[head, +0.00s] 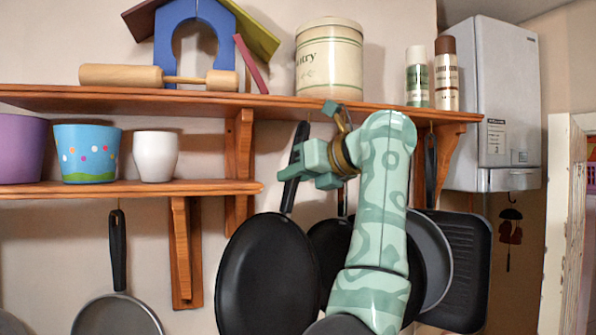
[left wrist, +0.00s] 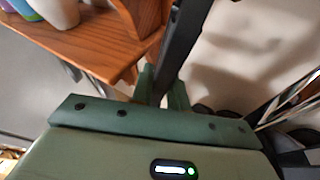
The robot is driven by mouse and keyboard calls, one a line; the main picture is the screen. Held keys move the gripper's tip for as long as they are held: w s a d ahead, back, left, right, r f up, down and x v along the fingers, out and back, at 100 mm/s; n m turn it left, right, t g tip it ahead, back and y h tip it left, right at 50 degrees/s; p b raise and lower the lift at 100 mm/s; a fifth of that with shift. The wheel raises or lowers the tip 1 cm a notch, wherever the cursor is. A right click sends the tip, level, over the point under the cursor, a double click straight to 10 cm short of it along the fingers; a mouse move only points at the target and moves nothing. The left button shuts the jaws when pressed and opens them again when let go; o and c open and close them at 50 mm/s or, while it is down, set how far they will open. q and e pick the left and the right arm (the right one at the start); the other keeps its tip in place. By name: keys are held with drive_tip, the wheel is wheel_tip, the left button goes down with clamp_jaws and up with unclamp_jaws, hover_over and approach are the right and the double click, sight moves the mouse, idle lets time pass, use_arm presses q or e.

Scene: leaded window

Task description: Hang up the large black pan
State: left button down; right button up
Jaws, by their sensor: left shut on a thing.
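The large black pan (head: 268,278) hangs down below the upper shelf in the head view, its handle pointing up and leaning slightly right. My left gripper (head: 296,167) is shut on the upper part of the handle. The handle's top end is close under the shelf's front edge; I cannot tell whether it touches a hook. In the left wrist view, the dark handle (left wrist: 181,45) runs up from between the green fingers (left wrist: 164,90). My right gripper is not in view.
Other pans hang behind my left arm: a grey one (head: 433,262) and a square black one (head: 470,260). A smaller pan (head: 116,312) hangs at left. The wooden upper shelf (head: 200,101) and its bracket (head: 238,165) are close to the handle. A white boiler (head: 497,90) is at right.

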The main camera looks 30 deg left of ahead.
use_arm(q)
drive_tip(key=shift+w+a+r, duration=0.15)
drive_tip(key=shift+a, duration=0.1)
drive_tip(key=shift+w+d+f, duration=0.15)
drive_tip(key=shift+w+f, duration=0.2)
drive_tip(key=shift+w, duration=0.25)
drive_tip(key=shift+w+d+f, duration=0.15)
drive_tip(key=shift+w+f, duration=0.15)
drive_tip(key=shift+w, duration=0.25)
